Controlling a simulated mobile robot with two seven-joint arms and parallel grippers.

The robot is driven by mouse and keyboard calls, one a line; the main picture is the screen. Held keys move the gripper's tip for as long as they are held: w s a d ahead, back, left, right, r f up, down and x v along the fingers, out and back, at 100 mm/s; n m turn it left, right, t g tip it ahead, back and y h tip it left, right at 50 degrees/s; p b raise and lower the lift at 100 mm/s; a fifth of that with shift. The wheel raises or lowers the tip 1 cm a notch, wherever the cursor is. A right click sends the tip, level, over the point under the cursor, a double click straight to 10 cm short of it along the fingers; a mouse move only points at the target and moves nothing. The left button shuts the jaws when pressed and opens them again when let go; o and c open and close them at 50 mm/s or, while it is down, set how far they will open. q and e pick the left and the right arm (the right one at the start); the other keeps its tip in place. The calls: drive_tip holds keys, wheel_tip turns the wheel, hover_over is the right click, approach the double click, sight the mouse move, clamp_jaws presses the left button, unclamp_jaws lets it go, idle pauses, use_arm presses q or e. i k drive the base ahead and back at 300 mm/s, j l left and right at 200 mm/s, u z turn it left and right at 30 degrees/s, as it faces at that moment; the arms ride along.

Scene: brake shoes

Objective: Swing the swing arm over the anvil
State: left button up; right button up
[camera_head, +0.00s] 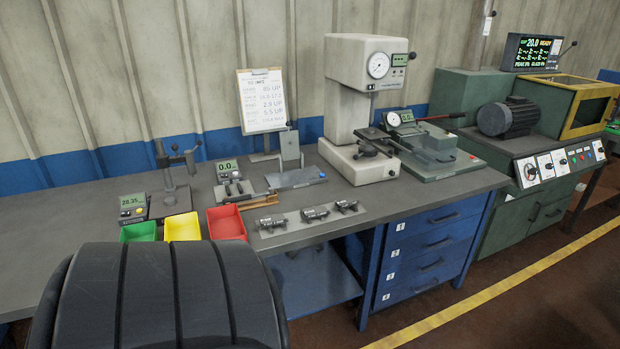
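A white bench tester (352,100) with a round dial stands on the grey workbench, right of centre. Low in the gap under its head is a dark flat arm-like piece (374,134) on a small support, above the white base. It looks like the swing arm, but it is too small to be sure. I cannot clearly make out the anvil or how the arm lies relative to it. A smaller post stand (167,180) with a short cross arm is at the left of the bench. Neither of my grippers is in view.
Green, yellow and red bins (228,223) and a grey tray with several dark parts (312,216) lie along the bench's front edge. A fixture with a red-handled lever (430,150) stands close right of the tester. A clipboard sheet (262,100) stands behind.

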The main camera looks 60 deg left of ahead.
sight(165, 161)
drive_tip(key=j+u, duration=0.1)
drive_tip(key=u, duration=1.4)
drive_tip(key=i+j+u, duration=0.4)
drive_tip(key=i+j, duration=0.05)
drive_tip(key=i, duration=0.05)
